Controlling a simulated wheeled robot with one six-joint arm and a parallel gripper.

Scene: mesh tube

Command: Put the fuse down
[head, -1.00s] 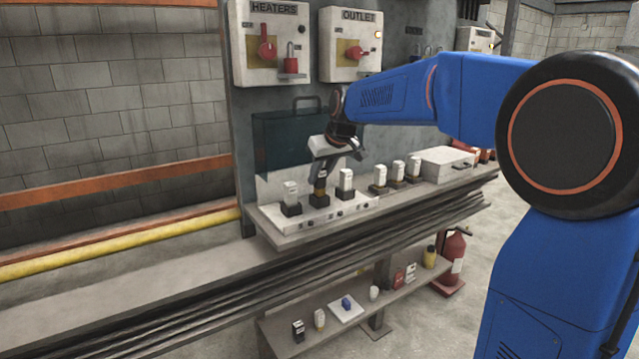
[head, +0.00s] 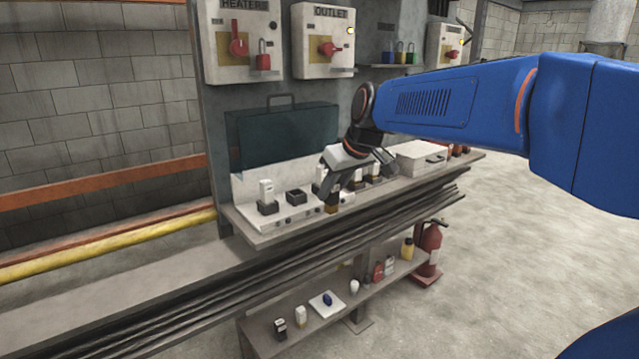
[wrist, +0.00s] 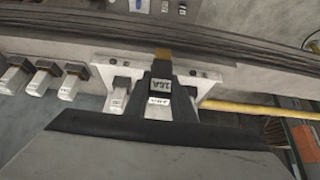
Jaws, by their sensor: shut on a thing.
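In the head view the fuse (head: 332,207) hangs tilted by the front edge of the shelf, to the right of an empty black socket (head: 297,196). That socket is on a white fuse board (head: 245,196). Another fuse (head: 266,190), white, stands in the board's left socket. Whether the held fuse touches anything below is unclear.
More white fuses (wrist: 40,80) stand in a row in holders beside the board. A white case (head: 422,155) is farther right on the shelf (head: 405,185). A lower shelf (head: 270,335) carries small items. A fire extinguisher (head: 430,245) stands at the right.

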